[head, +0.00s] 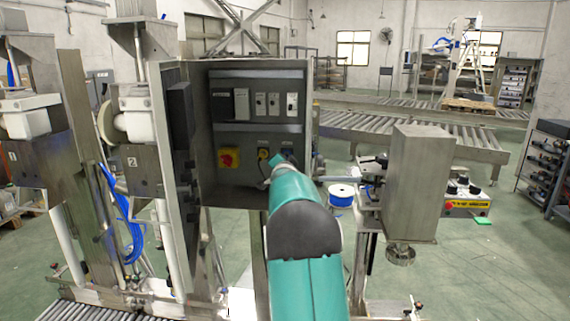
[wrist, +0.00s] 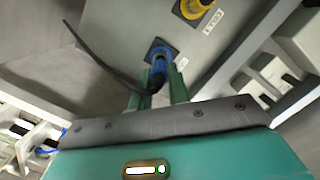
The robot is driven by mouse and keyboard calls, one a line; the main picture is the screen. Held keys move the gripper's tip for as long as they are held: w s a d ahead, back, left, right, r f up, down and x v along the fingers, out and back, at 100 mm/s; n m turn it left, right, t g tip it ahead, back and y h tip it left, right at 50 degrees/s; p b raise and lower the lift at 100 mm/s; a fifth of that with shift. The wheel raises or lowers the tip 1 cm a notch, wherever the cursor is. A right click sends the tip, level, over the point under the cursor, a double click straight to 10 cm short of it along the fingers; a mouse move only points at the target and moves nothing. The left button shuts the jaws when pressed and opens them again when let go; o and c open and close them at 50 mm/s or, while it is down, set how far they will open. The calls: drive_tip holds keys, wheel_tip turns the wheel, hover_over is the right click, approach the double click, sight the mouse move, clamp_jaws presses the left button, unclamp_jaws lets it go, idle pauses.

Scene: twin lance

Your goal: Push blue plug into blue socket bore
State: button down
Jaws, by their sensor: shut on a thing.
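In the wrist view the blue plug (wrist: 157,74) is between the two green fingers of my gripper (wrist: 159,86), which is shut on it. A black cable (wrist: 100,63) curves from the plug to the upper left. The plug's front end lines up with the blue socket (wrist: 158,48) on its dark square plate and overlaps it. How deep it sits in the bore cannot be told. In the head view my gripper (head: 274,168) is at the lower part of the panel, and my arm hides most of the plug. The blue socket (head: 288,154) shows only partly there.
A yellow socket (wrist: 194,7) is right of the blue one, with a label beside it; the head view also shows a yellow socket (head: 263,153). A red-and-yellow switch (head: 228,158) is on the same panel. A metal box (head: 415,180) stands right of my arm.

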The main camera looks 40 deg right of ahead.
drive_tip(key=shift+x, duration=1.35)
idle(1.7)
drive_tip(key=shift+s+d+r, duration=0.1)
drive_tip(key=shift+d+r, duration=0.05)
drive_tip(key=c, duration=1.1)
unclamp_jaws()
drive_tip(key=shift+o, duration=0.2)
drive_tip(key=shift+s, duration=0.1)
drive_tip(key=v, duration=1.3)
drive_tip(key=shift+s+a, duration=0.2)
drive_tip(key=shift+a, duration=0.1)
